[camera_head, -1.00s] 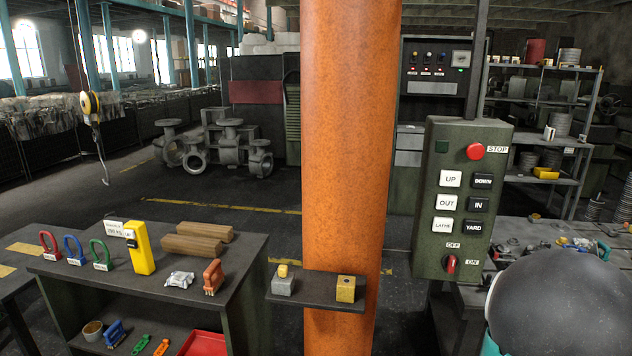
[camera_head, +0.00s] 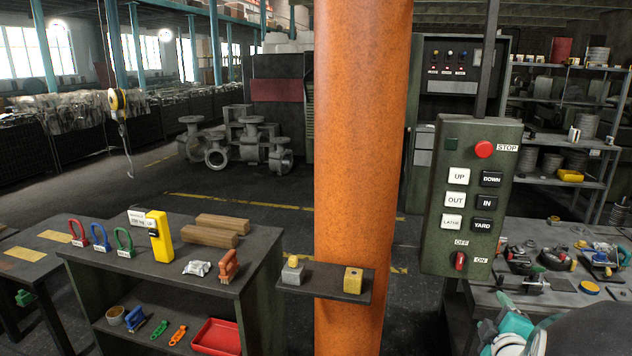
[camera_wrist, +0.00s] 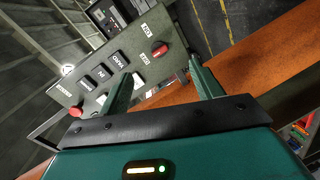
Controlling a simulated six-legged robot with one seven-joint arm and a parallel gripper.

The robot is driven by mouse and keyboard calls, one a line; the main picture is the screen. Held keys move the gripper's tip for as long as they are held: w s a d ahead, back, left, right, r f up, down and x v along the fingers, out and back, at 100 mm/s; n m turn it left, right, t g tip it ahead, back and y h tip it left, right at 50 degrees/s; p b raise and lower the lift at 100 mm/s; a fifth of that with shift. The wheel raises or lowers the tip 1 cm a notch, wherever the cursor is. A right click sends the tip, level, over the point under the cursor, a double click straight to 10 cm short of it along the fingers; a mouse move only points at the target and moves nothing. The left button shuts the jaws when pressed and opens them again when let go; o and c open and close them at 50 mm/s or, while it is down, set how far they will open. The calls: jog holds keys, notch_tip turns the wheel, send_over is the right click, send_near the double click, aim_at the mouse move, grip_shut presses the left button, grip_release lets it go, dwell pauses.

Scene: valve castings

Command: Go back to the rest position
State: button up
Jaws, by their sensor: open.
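My gripper (camera_wrist: 162,85) shows in the wrist view with its two green fingers apart and nothing between them. Beyond the fingers in that view are the control pendant (camera_wrist: 115,65) and the orange column (camera_wrist: 270,60), both tilted in the picture. In the head view the pendant (camera_head: 470,197) hangs right of the orange column (camera_head: 362,140), with a red stop button, white and black buttons and a red rotary switch. A part of my arm, dark and teal, shows at the lower right of the head view; my gripper's fingers are not visible there.
A small shelf (camera_head: 325,286) on the column holds two small blocks. A workbench (camera_head: 255,262) at left carries coloured shackles, a yellow box and wooden blocks. A cluttered table (camera_head: 540,300) stands at right. A crane hook (camera_head: 128,160) hangs at left. Open floor lies behind the bench.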

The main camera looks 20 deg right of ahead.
jog(key=a+r+m+g+y, duration=0.2)
jog(key=a+m+y, duration=0.1)
jog(key=a, duration=1)
jog(key=a+r+m+g+y, duration=0.3)
jog(key=a+m, duration=0.1)
jog(key=a, duration=0.9)
jog(key=s+a+m+g+y, duration=0.1)
jog(key=s+a+g+y, duration=0.1)
jog(key=s+a, duration=0.7)
jog(key=shift+a+r+g, duration=0.2)
jog(key=shift+a+g, duration=0.2)
jog(key=shift+a, duration=0.65)
jog(key=shift+s, duration=0.15)
